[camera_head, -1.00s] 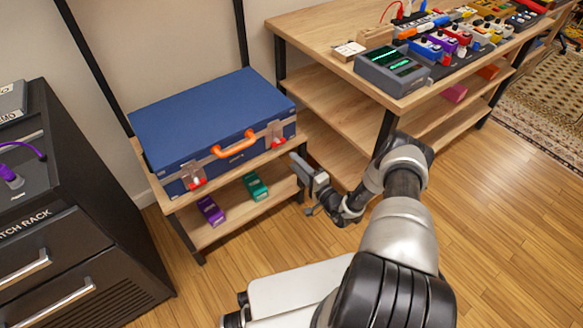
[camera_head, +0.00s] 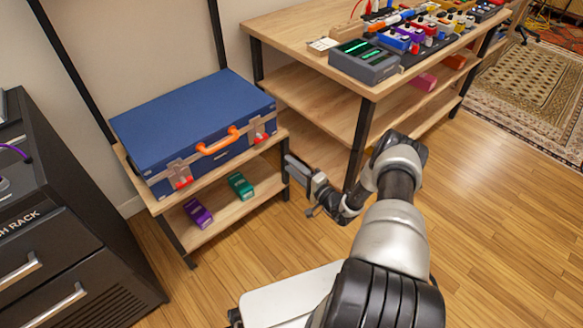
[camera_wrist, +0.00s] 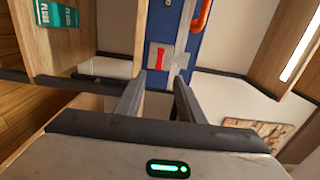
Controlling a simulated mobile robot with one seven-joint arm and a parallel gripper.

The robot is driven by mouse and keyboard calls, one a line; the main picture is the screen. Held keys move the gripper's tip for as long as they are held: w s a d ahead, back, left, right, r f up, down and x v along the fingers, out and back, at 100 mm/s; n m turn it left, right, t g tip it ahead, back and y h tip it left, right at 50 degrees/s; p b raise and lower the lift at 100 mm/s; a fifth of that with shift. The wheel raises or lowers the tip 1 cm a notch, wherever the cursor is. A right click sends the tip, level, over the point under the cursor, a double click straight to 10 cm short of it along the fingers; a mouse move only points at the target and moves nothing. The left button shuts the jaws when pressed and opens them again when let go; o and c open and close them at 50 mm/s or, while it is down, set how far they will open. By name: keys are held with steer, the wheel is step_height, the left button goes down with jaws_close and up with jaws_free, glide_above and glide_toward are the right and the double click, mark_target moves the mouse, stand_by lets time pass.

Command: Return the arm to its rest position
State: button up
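My gripper (camera_head: 296,170) is beside the right end of the low wooden shelf, in front of the long bench. In the wrist view my gripper (camera_wrist: 158,92) has its two dark fingers apart, with nothing between them. The arm is bent and reaches forward from the lower right of the head view. Beyond the fingers the wrist view shows the blue case (camera_wrist: 181,20) with a red latch and orange handle. In the head view the closed blue case (camera_head: 190,120) lies on the shelf's top, apart from my gripper.
The low shelf (camera_head: 222,218) holds a purple box (camera_head: 198,213) and a green box (camera_head: 240,186) below. A wooden bench (camera_head: 290,42) with several pedals stands at the back right. A black rack (camera_head: 60,240) stands at left. The wooden floor (camera_head: 490,220) at right is clear.

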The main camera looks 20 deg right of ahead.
steer(key=w+a+r+n+g+y, duration=0.1)
steer(key=a+r+n+g+y, duration=0.2)
steer(key=a+r, duration=0.35)
steer(key=w+a+r+n+g+y, duration=0.1)
steer(key=a+r+n+g+y, duration=0.2)
steer(key=r, duration=0.6)
steer(key=s+a+r+n+g, duration=0.3)
steer(key=s+a+r+g, duration=0.15)
steer(key=r, duration=0.25)
steer(key=s+a+r+n+g, duration=0.3)
steer(key=s+a+r, duration=0.15)
steer(key=r, duration=0.35)
steer(key=s+r+n+g+h, duration=0.2)
steer(key=s+r+h, duration=0.65)
steer(key=s, duration=0.65)
steer(key=s+d+r+t+h, duration=0.2)
steer(key=s+d+r, duration=0.15)
steer(key=s, duration=0.25)
steer(key=s+d+r+t+h, duration=0.2)
steer(key=s+d+r+t, duration=0.15)
steer(key=s, duration=0.25)
step_height(320, 180, up, 24)
steer(key=g+p, duration=0.1)
steer(key=p, duration=2.3)
steer(key=shift+s+r, duration=0.25)
steer(key=shift+a, duration=0.1)
